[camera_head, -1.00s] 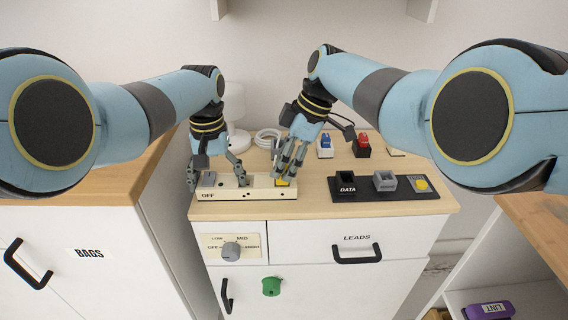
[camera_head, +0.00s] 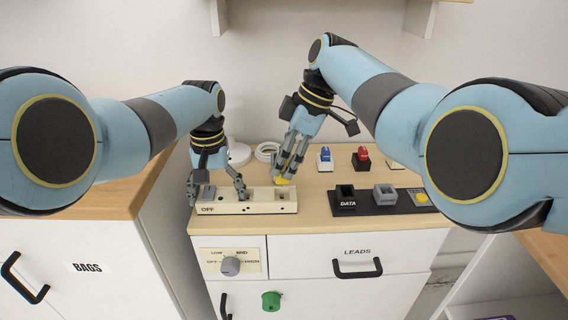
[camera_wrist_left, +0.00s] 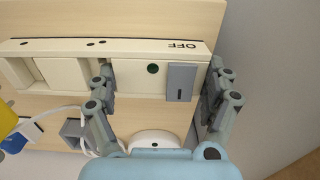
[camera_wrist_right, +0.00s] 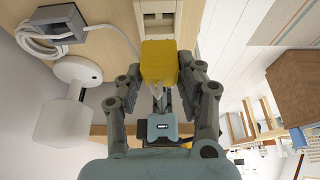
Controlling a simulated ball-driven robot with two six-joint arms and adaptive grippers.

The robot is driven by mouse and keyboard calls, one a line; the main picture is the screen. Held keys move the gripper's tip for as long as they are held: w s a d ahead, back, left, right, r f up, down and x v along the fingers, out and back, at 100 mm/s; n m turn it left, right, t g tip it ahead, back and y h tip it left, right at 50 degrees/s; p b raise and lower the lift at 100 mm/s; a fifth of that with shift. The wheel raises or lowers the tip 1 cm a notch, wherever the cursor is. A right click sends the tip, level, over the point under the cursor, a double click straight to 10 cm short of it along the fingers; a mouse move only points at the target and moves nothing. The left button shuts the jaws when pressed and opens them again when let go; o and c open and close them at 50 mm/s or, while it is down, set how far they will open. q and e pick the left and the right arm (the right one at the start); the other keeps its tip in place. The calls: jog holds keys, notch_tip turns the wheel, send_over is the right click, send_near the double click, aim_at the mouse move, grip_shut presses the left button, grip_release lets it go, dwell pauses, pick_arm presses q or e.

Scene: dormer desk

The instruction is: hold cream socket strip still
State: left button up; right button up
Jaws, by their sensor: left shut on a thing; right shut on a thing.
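The cream socket strip (camera_head: 255,208) lies along the front of the desk, marked OFF, with a grey switch (camera_wrist_left: 180,80) at its left end. My left gripper (camera_head: 217,196) is shut on the strip's switch end; one finger is beyond the end, the other at a recess further along. The left wrist view shows these fingers (camera_wrist_left: 165,82) too. My right gripper (camera_head: 284,176) is shut on a yellow plug (camera_wrist_right: 158,62), just above the strip's right end. The strip's right-end socket (camera_wrist_right: 158,20) shows in the right wrist view with nothing in it.
A black holder (camera_head: 388,206) marked DATA, with grey and yellow pieces, stands to the right. Blue (camera_head: 324,158) and red (camera_head: 361,158) plugs stand behind it. A white lamp (camera_wrist_right: 75,90) and coiled cable (camera_wrist_right: 45,40) are behind the strip. The LEADS drawer (camera_head: 357,252) is below.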

pick_arm(q)
jog(key=shift+s+f, duration=0.1)
jog(key=o, duration=1.3)
jog(key=shift+o, duration=0.2)
